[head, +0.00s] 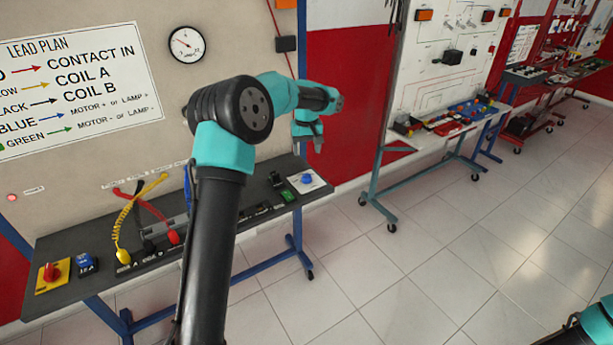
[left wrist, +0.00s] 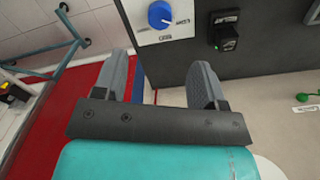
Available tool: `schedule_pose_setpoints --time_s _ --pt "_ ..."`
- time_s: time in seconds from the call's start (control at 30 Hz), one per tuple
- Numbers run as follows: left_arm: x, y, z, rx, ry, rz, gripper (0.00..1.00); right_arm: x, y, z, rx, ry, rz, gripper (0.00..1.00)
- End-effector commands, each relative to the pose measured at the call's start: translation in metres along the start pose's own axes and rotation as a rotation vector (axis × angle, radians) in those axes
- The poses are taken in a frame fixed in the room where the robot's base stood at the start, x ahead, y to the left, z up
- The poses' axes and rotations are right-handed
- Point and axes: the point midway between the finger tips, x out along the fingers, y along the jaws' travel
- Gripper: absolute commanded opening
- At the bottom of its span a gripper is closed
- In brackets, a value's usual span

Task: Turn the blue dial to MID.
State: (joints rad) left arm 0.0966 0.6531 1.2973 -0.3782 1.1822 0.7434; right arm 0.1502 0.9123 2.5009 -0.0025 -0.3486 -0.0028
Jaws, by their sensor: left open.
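The blue dial (head: 307,179) sits on a white plate at the right end of the dark bench top in the head view. It also shows at the top of the left wrist view (left wrist: 160,14), with small labels around it that are too blurred to read; I cannot tell where it points. My left gripper (head: 318,143) hangs above the bench's right end, apart from the dial. In the left wrist view its two fingers (left wrist: 160,60) are spread with nothing between them. Of my right arm only a part shows at the bottom right corner; its gripper is out of view.
A panel with a gauge (head: 187,44) rises behind.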

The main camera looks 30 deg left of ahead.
Motion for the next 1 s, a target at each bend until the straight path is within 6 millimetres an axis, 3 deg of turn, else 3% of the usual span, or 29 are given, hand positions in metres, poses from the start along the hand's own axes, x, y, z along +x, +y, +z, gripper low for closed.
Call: schedule_pose_setpoints --time_s 0.6,1.0 --pt "0.102 0.000 0.001 0.000 -0.002 -0.002 0.65 0.000 0.000 0.000 0.000 0.000 0.000 0.00" --pt "0.114 0.000 0.000 -0.001 0.000 0.000 0.65 0.000 0.000 0.000 0.000 0.000 0.000 0.00"
